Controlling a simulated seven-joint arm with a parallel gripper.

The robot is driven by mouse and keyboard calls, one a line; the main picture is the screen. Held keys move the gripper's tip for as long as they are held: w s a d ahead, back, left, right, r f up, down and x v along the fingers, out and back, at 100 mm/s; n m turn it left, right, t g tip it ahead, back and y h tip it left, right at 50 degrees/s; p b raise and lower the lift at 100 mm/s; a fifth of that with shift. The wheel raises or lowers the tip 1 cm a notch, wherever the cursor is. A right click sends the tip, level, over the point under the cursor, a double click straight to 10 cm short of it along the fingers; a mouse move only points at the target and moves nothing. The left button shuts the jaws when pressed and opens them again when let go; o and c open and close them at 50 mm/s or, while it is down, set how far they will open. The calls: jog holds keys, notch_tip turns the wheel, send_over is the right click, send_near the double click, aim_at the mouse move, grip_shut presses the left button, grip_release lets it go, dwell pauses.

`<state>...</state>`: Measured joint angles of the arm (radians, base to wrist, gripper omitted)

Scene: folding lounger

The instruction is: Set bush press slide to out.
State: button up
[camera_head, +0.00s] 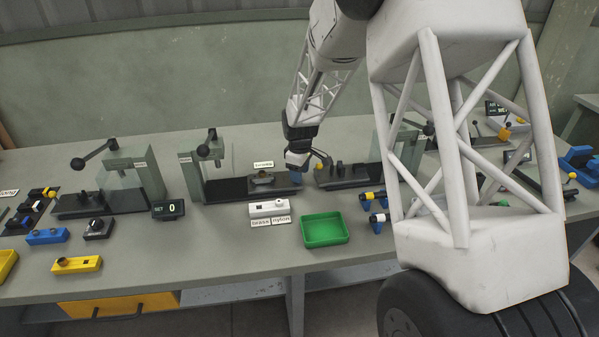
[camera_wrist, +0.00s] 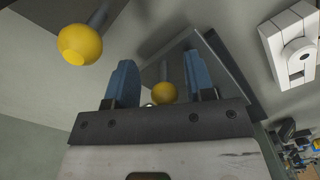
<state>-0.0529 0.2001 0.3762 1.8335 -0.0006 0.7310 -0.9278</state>
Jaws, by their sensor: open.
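My gripper (camera_head: 296,176) points down by the right end of the middle press's dark base (camera_head: 225,190). In the wrist view its two blue fingers (camera_wrist: 158,85) are apart. A small yellow ball knob on a grey rod (camera_wrist: 163,93) shows between them, in front of a dark plate; I cannot tell its depth or whether it is touched. A larger yellow ball knob (camera_wrist: 80,45) on a rod is left of the fingers. In the head view one yellow knob (camera_head: 319,167) shows just right of the gripper. I cannot tell which knob belongs to the bush press slide.
A white block (camera_head: 268,208) with brass and nylon labels and a green tray (camera_head: 325,243) stand in front. Another dark fixture (camera_head: 345,182) is close on the right, partly behind my arm. Blue and yellow pieces (camera_head: 376,222) stand nearby.

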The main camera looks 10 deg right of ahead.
jog(key=shift+r, duration=0.15)
jog(key=shift+r, duration=3.75)
jog(key=shift+s+r, duration=0.1)
jog(key=shift+s+r, duration=0.2)
jog(key=s+d+r+m+t, duration=0.1)
jog(key=s+r+m, duration=0.2)
jog(key=s+r, duration=0.6)
jog(key=s+d+r+m, duration=0.25)
jog(key=s+r, duration=0.25)
jog(key=s, duration=0.8)
jog(key=s+r+m+t, duration=0.1)
jog(key=s+m, duration=0.5)
jog(key=s, duration=1.6)
jog(key=shift+s+d+t, duration=0.2)
jog(key=shift+d+t, duration=0.1)
jog(key=shift+d, duration=0.1)
